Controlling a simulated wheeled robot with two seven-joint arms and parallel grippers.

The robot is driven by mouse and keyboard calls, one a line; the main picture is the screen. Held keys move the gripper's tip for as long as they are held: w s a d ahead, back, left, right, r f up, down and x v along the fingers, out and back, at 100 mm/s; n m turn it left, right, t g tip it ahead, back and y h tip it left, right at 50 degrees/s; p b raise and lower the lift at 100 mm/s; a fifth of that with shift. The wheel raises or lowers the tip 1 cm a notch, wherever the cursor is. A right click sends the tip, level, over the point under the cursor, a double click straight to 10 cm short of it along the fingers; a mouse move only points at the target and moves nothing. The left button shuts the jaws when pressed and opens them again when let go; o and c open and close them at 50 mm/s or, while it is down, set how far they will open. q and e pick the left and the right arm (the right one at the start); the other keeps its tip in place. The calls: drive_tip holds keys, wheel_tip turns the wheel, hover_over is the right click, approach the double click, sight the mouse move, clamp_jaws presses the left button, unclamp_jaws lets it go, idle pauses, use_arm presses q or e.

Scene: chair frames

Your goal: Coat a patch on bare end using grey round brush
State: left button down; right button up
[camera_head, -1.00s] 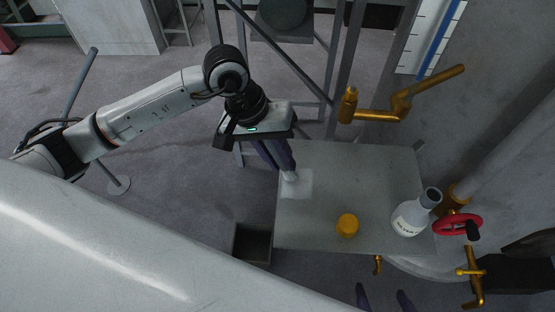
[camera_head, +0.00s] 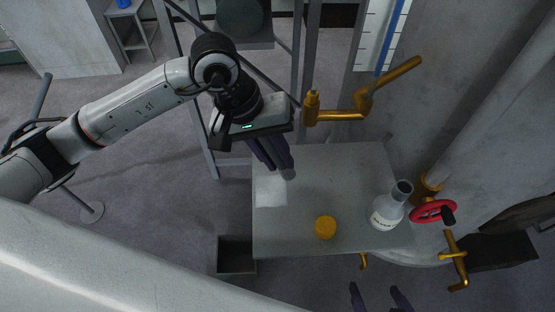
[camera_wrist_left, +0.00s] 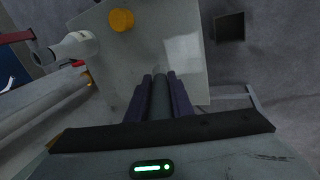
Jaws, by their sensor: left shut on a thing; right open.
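My left gripper (camera_head: 280,165) is shut on the grey round brush, whose tip (camera_head: 289,174) shows below the purple fingers in the head view. In the left wrist view the brush's grey handle (camera_wrist_left: 160,98) lies between the fingers. The tip is over the grey board (camera_head: 335,180), just beyond the upper right corner of a pale square patch (camera_head: 271,192). I cannot tell whether the tip touches the board. My right gripper (camera_head: 380,297) is open and empty at the bottom edge. I cannot tell which part is the bare end.
An orange round piece (camera_head: 325,227) and a labelled flask (camera_head: 390,207) stand on the board's near and right parts. Brass pipes (camera_head: 340,114) and a red handwheel (camera_head: 433,211) are at the right. An open dark bin (camera_head: 236,256) is below left. The board's middle is clear.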

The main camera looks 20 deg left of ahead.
use_arm(q)
drive_tip(key=shift+r+p, duration=0.65)
drive_tip(key=shift+r, duration=1.4)
